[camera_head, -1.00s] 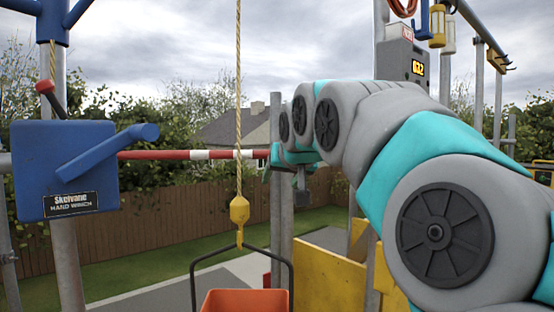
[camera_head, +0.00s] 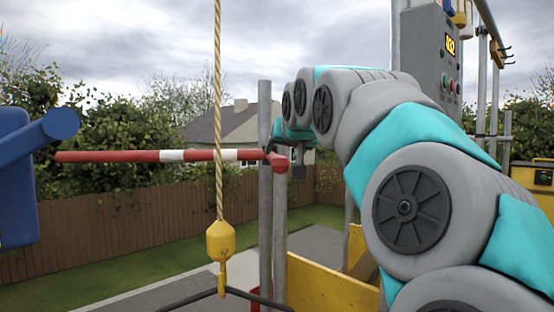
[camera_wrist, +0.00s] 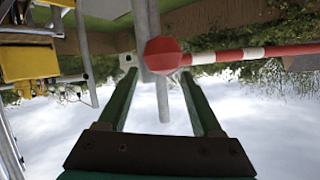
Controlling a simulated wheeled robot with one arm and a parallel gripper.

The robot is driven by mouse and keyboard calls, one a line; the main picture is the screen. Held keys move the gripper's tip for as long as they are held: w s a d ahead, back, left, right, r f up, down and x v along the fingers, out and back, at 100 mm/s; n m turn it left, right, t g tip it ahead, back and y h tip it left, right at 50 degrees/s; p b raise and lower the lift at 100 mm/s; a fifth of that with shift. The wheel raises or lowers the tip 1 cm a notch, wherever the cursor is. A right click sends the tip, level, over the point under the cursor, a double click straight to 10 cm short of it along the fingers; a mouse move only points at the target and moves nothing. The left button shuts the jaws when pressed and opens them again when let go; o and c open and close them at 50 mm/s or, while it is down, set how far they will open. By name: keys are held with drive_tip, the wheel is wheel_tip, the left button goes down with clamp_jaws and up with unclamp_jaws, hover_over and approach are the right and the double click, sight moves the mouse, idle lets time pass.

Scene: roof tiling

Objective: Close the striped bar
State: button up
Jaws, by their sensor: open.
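The red-and-white striped bar (camera_head: 150,156) lies about level across the head view. Its right end, a red knob, sits beside my gripper (camera_head: 272,140) and in front of a grey upright post (camera_head: 265,200). In the wrist view, which looks upside down, the bar (camera_wrist: 240,54) comes in from the right. Its red knob (camera_wrist: 162,55) shows between the tips of the two green fingers of my gripper (camera_wrist: 157,68). The fingers are apart. I cannot tell whether they touch the knob. The bar's left end is near the blue winch.
The blue hand winch (camera_head: 15,180) is at the left edge. A rope with a yellow weight (camera_head: 220,241) hangs in front of the bar. Yellow panels (camera_head: 325,284) stand below my arm. A grey control box (camera_head: 432,60) is at the upper right.

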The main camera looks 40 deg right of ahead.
drive_tip(key=x, duration=0.6)
drive_tip(key=shift+w+f, duration=0.1)
drive_tip(key=shift+w, duration=0.1)
drive_tip(key=shift+c, duration=0.4)
clamp_jaws()
idle(0.7)
